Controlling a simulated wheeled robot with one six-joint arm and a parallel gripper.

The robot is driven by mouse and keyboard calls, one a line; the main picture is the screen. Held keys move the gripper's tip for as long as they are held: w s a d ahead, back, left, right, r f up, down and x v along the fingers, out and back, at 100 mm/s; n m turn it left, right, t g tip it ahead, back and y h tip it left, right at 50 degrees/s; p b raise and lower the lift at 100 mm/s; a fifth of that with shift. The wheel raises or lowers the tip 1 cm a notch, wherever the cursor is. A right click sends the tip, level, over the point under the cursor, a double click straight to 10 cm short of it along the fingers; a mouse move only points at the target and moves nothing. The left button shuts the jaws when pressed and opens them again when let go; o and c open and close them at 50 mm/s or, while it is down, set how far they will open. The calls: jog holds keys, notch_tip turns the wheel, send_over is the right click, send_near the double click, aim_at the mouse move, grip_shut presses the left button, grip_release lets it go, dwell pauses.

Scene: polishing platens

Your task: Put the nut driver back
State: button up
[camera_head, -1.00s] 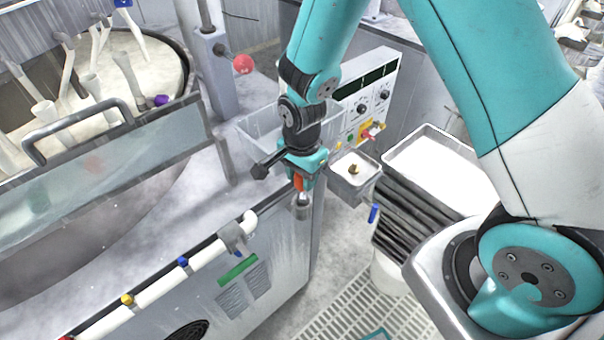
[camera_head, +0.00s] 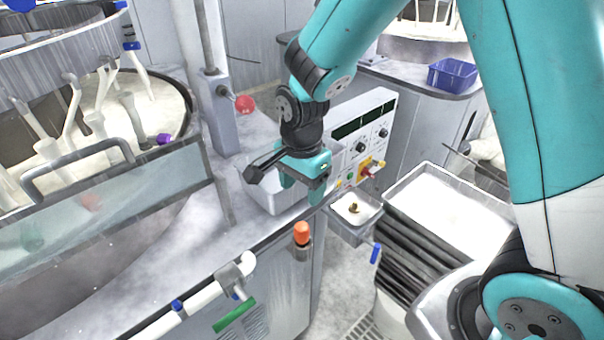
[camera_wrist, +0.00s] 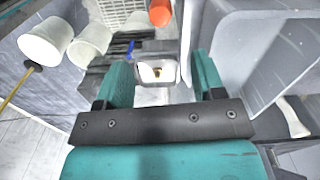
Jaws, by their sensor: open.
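The nut driver (camera_head: 302,232) shows as an orange handle standing upright in a small metal holder (camera_head: 302,253) on the side of the grey machine cabinet. Its shaft is hidden inside the holder. My gripper (camera_head: 300,190) is open and empty, above the orange handle and apart from it, close to the clear bin. In the wrist view my two teal fingers (camera_wrist: 162,82) stand wide apart with nothing between them, and the orange handle (camera_wrist: 160,12) shows at the top edge, beyond the fingertips.
A small metal tray (camera_head: 342,226) with a brass piece stands right of the holder. A clear bin (camera_head: 262,197) and a control panel (camera_head: 350,140) are behind my gripper. A white-filled tray (camera_head: 477,216) sits over dark slabs at right. A pipe (camera_head: 195,302) runs along the cabinet front.

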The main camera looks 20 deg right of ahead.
jog(key=s+a+r+n+y, duration=0.2)
jog(key=s+r+n, duration=0.5)
jog(key=s+n, duration=0.2)
jog(key=s+a+r+n+y, duration=0.2)
jog(key=s+r+n, duration=0.5)
jog(key=s+n, duration=0.2)
jog(key=shift+s+a+r+n+b, duration=0.25)
jog(key=shift+s+a+n+b, duration=0.05)
jog(key=shift+n, duration=0.8)
